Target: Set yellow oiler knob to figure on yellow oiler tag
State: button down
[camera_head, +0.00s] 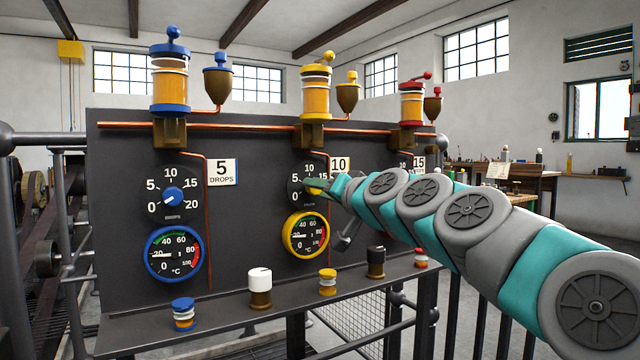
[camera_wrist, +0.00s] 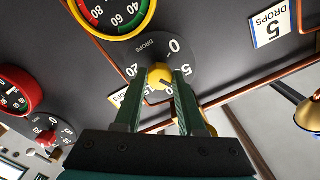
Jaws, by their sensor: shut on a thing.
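The yellow oiler knob (camera_wrist: 160,75) sits at the middle of a dark dial (camera_wrist: 150,50), seen turned over in the wrist view. My gripper (camera_wrist: 159,86) has one finger on each side of the knob and is shut on it. A dark mark on the knob points to the lower right in the wrist view; the figure there is partly hidden by a finger. In the head view, my gripper (camera_head: 325,186) covers most of the knob. The yellow oiler tag (camera_head: 340,164) reads 10, above and right of the dial.
A yellow-rimmed gauge (camera_head: 306,235) is just below the dial. The blue knob (camera_head: 173,196) and its tag (camera_head: 222,172) reading 5 are to the left. A red oiler (camera_head: 411,102) is to the right. Copper pipes (camera_head: 245,127) run across the panel. Small caps stand on the ledge (camera_head: 220,325).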

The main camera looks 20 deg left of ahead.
jog(key=m+p, duration=0.2)
jog(key=m, duration=0.3)
jog(key=shift+r, duration=0.1)
jog(key=shift+m+p, duration=0.3)
jog(key=shift+p, duration=0.05)
dwell(0.3)
jog(key=c, duration=0.5)
grip_release()
jog(key=v, duration=0.7)
jog(key=shift+s+d, duration=0.25)
jog(key=shift+s, duration=0.05)
